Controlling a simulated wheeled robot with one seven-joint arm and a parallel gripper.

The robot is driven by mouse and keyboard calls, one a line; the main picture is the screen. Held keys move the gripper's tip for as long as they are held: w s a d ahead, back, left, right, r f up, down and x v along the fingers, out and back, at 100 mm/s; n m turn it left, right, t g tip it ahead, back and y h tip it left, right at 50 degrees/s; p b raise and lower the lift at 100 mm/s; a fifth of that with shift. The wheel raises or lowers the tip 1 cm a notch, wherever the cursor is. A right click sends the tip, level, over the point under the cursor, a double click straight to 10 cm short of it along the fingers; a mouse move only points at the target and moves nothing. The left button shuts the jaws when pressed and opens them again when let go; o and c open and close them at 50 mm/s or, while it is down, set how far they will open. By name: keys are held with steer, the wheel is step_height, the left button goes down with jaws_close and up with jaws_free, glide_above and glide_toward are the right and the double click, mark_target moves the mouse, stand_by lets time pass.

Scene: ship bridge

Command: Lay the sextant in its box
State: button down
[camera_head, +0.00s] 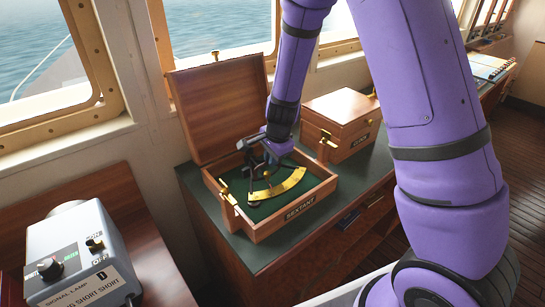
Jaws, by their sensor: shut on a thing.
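The sextant (289,186), with a yellow brass arc and dark frame, is inside the open wooden box (298,217) labelled SEXTANT. Its arc faces the box's front right. My gripper (265,160) is over the box, shut on the sextant's dark upper part; the fingertips are partly hidden by the wrist and the sextant. Whether the sextant touches the green lining is hard to tell. The box's lid (222,108) stands open at the back, against the window wall. A brass latch (226,190) shows at the box's left front.
A closed wooden box (344,118) with brass fittings stands just right on the same green-topped cabinet (252,254). A grey signal lamp unit (75,257) sits on a wooden desk at left. Windows line the back. My purple arm covers much of the right side.

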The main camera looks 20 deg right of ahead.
steer(key=c, duration=1.1)
jaws_free()
steer(key=v, duration=1.1)
steer(key=s+d+r+n+t, duration=0.1)
steer(key=s+d+r+n, duration=0.2)
steer(key=s+r+n, duration=0.4)
steer(key=s+d+r+n+t, duration=0.1)
steer(key=s+d+r+n, duration=0.2)
steer(key=s+r+n, duration=0.4)
steer(key=s+r, duration=0.2)
steer(key=s, duration=0.4)
steer(key=s+r, duration=0.3)
steer(key=s, duration=0.4)
steer(key=shift+r+t+h, duration=0.3)
steer(key=shift+t+h, duration=0.1)
